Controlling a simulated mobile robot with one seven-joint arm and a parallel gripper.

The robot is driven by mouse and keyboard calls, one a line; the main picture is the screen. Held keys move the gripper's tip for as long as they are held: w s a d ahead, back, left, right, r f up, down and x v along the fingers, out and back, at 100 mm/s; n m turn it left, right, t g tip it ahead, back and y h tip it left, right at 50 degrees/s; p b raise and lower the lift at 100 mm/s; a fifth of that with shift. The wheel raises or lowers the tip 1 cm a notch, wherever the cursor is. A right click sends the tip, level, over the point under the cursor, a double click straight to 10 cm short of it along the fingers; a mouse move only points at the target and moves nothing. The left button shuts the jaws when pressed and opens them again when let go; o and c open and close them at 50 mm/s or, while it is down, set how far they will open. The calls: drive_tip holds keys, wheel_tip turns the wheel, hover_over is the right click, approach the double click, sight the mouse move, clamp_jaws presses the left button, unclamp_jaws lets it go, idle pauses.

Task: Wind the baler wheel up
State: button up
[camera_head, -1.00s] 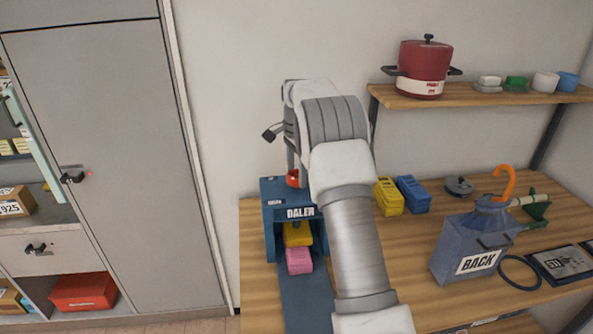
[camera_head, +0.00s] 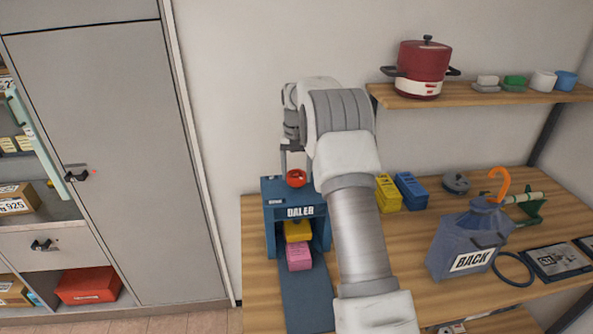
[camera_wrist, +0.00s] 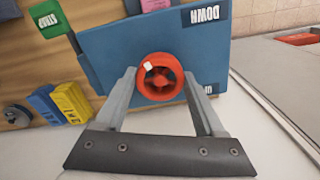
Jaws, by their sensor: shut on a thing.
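The blue baler (camera_head: 270,222) stands on the wooden table against the wall, its front sign facing me. Its red wheel (camera_head: 297,178) sits on top and also shows in the wrist view (camera_wrist: 159,77). My gripper (camera_wrist: 160,84) has one finger on each side of the wheel and is shut on it.
Yellow (camera_head: 388,193) and blue (camera_head: 411,191) blocks stand right of the baler. A grey-blue bag (camera_head: 468,245) marked BACK stands farther right. A shelf (camera_head: 460,93) with a red pot (camera_head: 423,68) hangs above. A grey cabinet (camera_head: 110,150) is at left.

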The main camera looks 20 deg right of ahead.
drive_tip(key=n, duration=0.4)
drive_tip(key=shift+r+n+p, duration=0.1)
drive_tip(key=shift+n+p, duration=0.2)
drive_tip(key=n, duration=0.5)
drive_tip(key=shift+p, duration=0.35)
drive_tip(key=n, duration=0.6)
drive_tip(key=shift+p, duration=0.3)
drive_tip(key=n, duration=0.5)
drive_tip(key=shift+p, duration=0.35)
drive_tip(key=n, duration=0.5)
drive_tip(key=shift+p, duration=0.4)
drive_tip(key=n+p, duration=0.1)
drive_tip(key=n, duration=0.9)
drive_tip(key=shift+n, duration=0.4)
drive_tip(key=n, duration=0.4)
drive_tip(key=shift+n, duration=0.4)
